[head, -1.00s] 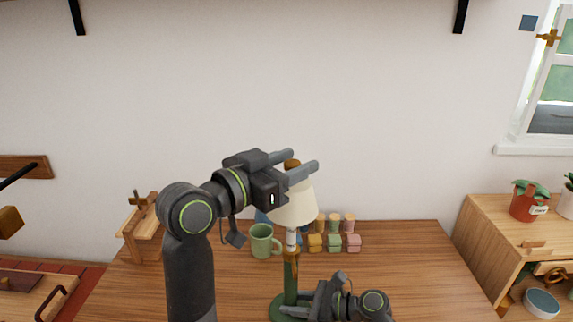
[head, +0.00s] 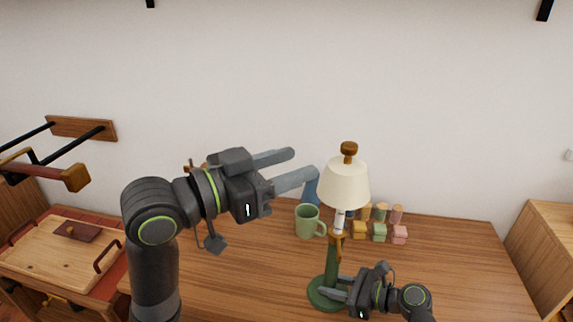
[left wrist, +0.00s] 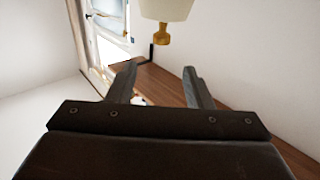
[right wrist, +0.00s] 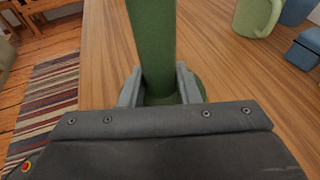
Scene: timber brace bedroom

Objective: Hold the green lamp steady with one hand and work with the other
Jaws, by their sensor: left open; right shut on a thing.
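The green lamp stands upright on the wooden desk, with a green post and base (head: 329,297), a cream shade (head: 345,185) and a brown knob (head: 349,149) on top. My right gripper (head: 332,290) is shut on the lower post, just above the base; the right wrist view shows the green post (right wrist: 153,40) between its fingers. My left gripper (head: 304,165) is open and empty, left of the shade and apart from it. In the left wrist view, the knob (left wrist: 162,35) and shade (left wrist: 166,8) are beyond the fingertips, outside the gap.
A green mug (head: 307,221) stands left of the lamp, with a blue thing (head: 311,188) behind it. Several small coloured blocks (head: 379,232) stand right of the post. A wooden tray (head: 60,255) is at far left. The desk's right part (head: 465,270) is clear.

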